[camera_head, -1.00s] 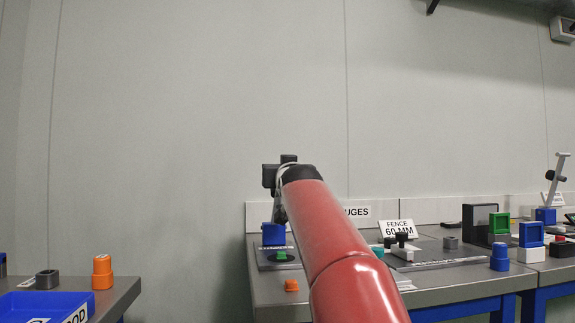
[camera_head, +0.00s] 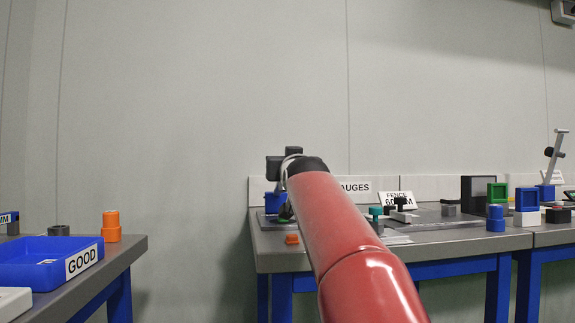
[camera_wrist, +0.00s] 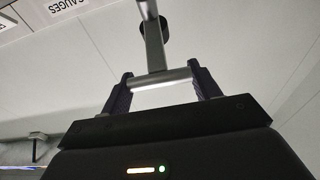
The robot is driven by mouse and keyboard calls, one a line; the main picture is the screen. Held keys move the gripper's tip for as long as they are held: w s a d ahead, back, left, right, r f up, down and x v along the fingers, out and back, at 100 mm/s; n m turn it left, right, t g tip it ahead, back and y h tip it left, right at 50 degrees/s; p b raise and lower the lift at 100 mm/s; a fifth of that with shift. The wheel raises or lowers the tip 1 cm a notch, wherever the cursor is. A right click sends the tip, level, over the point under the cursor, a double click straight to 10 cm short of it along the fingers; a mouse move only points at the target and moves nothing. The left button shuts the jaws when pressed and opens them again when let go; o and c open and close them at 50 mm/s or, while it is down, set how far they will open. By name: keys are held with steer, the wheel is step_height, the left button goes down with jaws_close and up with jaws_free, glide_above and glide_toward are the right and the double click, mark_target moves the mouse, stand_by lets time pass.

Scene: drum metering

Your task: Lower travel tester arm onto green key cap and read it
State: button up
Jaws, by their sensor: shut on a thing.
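My gripper (camera_wrist: 162,85) is shut on the grey cross bar (camera_wrist: 165,78) of a lever in the wrist view. The lever (camera_wrist: 154,45) runs away from the bar to a dark rounded part at the top. In the head view my red arm reaches over the left end of the gauges bench, and the fingers are hidden behind my wrist. The blue block (camera_head: 273,200) of the tester stands there, partly covered. A dark green piece, seemingly the green key cap (camera_head: 286,213), shows just beside my wrist; whether the lever touches it is hidden. No reading is visible.
An orange cap (camera_head: 292,239) lies at the bench front. A fence gauge with its sign (camera_head: 398,199), blue cylinders (camera_head: 496,218) and square frames stand to the right. A second lever device (camera_head: 553,160) is at far right. A blue GOOD tray (camera_head: 40,262) sits on the left bench.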

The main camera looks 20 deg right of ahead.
steer(key=shift+f, duration=0.1)
steer(key=o, duration=1.4)
steer(key=b+v, duration=0.1)
steer(key=v, duration=0.6)
steer(key=shift+s+a, duration=0.15)
steer(key=shift+s, duration=0.2)
